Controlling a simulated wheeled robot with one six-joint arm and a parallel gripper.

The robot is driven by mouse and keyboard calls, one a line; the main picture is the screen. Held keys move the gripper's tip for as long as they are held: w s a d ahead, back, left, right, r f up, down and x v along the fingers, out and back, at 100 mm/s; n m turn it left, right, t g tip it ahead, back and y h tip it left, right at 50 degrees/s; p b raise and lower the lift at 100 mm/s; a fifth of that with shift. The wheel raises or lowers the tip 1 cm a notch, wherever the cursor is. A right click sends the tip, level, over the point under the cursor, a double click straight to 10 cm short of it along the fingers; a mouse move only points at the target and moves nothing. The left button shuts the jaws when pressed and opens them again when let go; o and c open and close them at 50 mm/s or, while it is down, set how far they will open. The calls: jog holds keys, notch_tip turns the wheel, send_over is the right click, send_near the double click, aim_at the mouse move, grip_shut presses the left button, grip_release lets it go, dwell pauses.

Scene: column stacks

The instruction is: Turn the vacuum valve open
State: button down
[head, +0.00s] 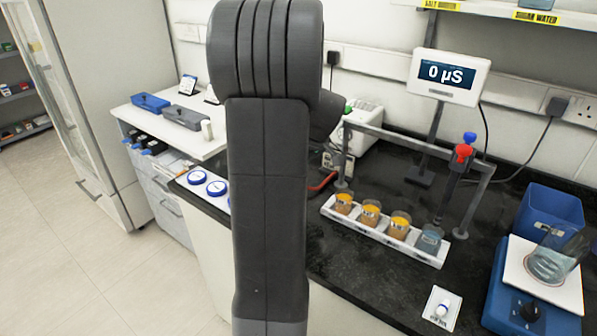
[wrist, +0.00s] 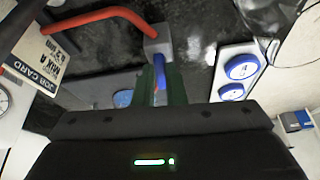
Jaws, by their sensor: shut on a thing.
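In the wrist view the vacuum valve shows as a small grey block (wrist: 157,40) with a red tube (wrist: 95,17) running into it from the left. Its blue lever (wrist: 159,70) points down the picture from the block, toward my gripper. My gripper (wrist: 161,84) has its green fingers shut on the blue lever, one on each side. The lever's far end is hidden between the fingers. In the head view my arm hides the gripper and the valve; only a bit of the red tube (head: 324,182) shows beside it.
A job card (wrist: 62,50) stands left of the valve in the wrist view. A white plate with blue-rimmed round lids (wrist: 241,67) lies to its right. In the head view a rack of beakers (head: 385,232), a display reading 0 µS (head: 449,77) and a blue-based device (head: 500,300) stand right of my arm.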

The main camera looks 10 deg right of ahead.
jog(key=shift+w+d+n, duration=0.1)
jog(key=shift+d+n, duration=0.05)
jog(key=shift+n, duration=0.45)
jog(key=shift+g, duration=0.3)
jog(key=c, duration=1.5)
grip_release()
jog(key=v, duration=1.3)
jog(key=shift+d+r, duration=0.3)
jog(key=shift+d, duration=0.05)
jog(key=shift+f, duration=0.1)
